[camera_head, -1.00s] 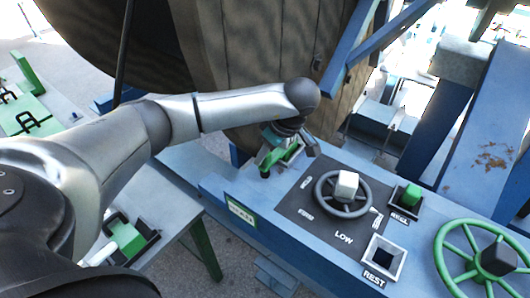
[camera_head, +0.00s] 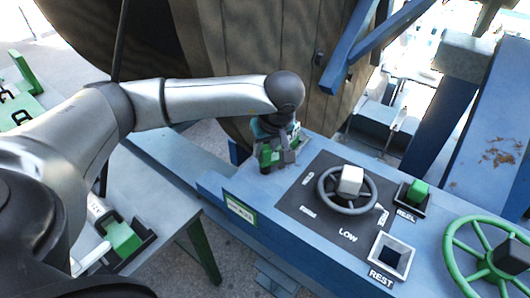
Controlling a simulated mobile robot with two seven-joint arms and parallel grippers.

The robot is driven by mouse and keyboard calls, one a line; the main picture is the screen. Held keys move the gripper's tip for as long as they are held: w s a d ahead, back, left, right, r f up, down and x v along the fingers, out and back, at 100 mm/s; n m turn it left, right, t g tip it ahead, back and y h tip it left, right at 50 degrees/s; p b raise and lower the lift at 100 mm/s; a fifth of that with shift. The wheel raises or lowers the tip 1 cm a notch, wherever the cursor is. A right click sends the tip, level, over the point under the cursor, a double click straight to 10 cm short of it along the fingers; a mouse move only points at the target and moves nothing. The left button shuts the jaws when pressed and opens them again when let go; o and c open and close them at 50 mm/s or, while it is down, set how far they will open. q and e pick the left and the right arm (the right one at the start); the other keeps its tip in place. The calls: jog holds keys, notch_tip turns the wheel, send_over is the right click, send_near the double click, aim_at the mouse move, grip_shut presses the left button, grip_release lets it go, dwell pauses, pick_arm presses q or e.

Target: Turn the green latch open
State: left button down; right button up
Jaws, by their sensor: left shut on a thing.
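The green latch (camera_head: 267,155) is on the blue panel top at its left end, beside the big wooden reel. My left gripper (camera_head: 279,160) reaches down over it and is shut on it. The fingers and wrist cover much of the latch, so its exact angle is hard to tell. My right gripper is not in view.
The large wooden cable reel (camera_head: 235,75) stands behind the panel. Right of the latch are a dark handwheel (camera_head: 347,190), a green block in the REEL socket (camera_head: 418,190), an empty REST socket (camera_head: 390,256) and a green wheel (camera_head: 455,245). A low table (camera_head: 165,210) is at left.

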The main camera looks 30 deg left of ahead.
pick_arm(q)
jog(key=m+h+b, duration=0.1)
jog(key=m+b, duration=0.1)
jog(key=m, duration=0.1)
jog(key=m+t+h+b, duration=0.1)
jog(key=m+b, duration=0.1)
jog(key=m, duration=0.1)
jog(key=shift+f, duration=0.1)
jog(key=m+h+b, duration=0.1)
jog(key=m, duration=0.1)
jog(key=shift+m+t+b, duration=0.35)
jog(key=shift+m+t, duration=0.05)
jog(key=shift+m+h+b, duration=0.5)
jog(key=shift+m+b, duration=0.05)
jog(key=shift+m, duration=0.75)
jog(key=shift+m, duration=0.3)
jog(key=c, duration=0.6)
grip_release()
jog(key=shift+o, duration=0.2)
jog(key=shift+r, duration=0.2)
jog(key=v, duration=1.5)
